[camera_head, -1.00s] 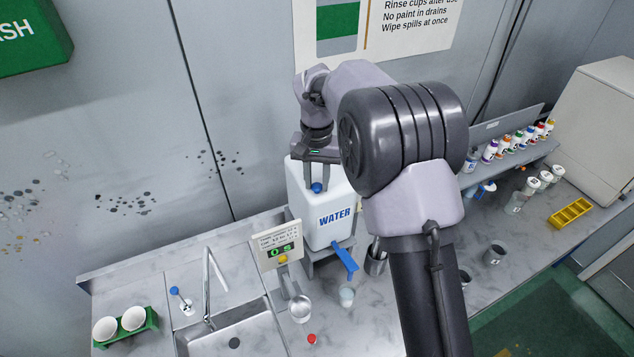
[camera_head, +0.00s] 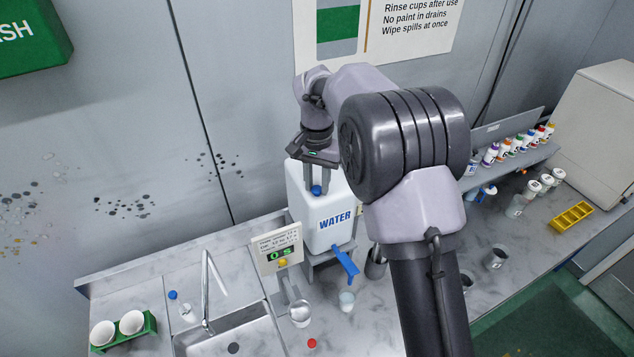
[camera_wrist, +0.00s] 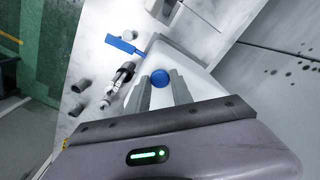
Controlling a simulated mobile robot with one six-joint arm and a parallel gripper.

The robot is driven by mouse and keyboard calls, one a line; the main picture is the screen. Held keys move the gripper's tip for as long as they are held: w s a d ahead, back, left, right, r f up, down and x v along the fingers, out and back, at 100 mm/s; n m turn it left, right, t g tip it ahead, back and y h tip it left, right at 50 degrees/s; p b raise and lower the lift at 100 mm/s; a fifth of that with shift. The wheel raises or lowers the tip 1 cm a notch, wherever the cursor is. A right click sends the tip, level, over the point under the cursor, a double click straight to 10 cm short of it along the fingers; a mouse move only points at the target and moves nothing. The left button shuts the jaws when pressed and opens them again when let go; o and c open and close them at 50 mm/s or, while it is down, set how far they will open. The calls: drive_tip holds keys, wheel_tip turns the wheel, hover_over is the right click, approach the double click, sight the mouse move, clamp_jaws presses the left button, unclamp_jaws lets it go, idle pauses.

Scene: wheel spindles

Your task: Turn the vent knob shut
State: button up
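The white water container (camera_head: 319,222) stands on a grey stand above the counter, marked WATER. A round blue knob (camera_head: 316,190), taken as the vent knob, sits on its top; the wrist view shows it too (camera_wrist: 161,78). My gripper (camera_head: 316,188) points down at the knob, with one finger on each side of it. In the wrist view the fingers (camera_wrist: 160,80) are apart, with the knob between their tips. Whether they touch it is too small to tell. No mark on the knob shows how far it is turned.
A blue tap lever (camera_head: 346,262) juts from the container's front above a clear cup (camera_head: 346,300). A display panel (camera_head: 278,249) stands close at left, beside the sink (camera_head: 225,335). Paint bottles (camera_head: 505,148) line a shelf at right. The wall is close behind.

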sight(317, 188)
drive_tip(key=o, duration=0.4)
drive_tip(key=shift+r, duration=0.1)
wheel_tip(317, 188, up, 17)
drive_tip(key=p, duration=0.2)
drive_tip(key=shift+r+p, duration=0.15)
drive_tip(key=shift+p, duration=0.2)
drive_tip(key=s+d+f+t+b, duration=0.2)
drive_tip(key=s+f+b, duration=0.8)
drive_tip(key=f+b, duration=0.2)
drive_tip(key=s+d+f+t+y+b, duration=0.1)
drive_tip(key=s+d+f+t+b, duration=0.1)
drive_tip(key=s+f+b, duration=0.9)
drive_tip(key=s+d+f+t+y+b, duration=0.1)
drive_tip(key=s+d+f+b, duration=0.2)
drive_tip(key=s+f+b, duration=0.7)
drive_tip(key=shift+s+d+f+t+b, duration=0.15)
drive_tip(key=shift+d+f+t+b, duration=0.05)
drive_tip(key=shift+f+b, duration=0.65)
drive_tip(key=shift+s+d+f+t+b, duration=0.2)
drive_tip(key=shift+f+b, duration=0.4)
drive_tip(key=shift+f, duration=0.35)
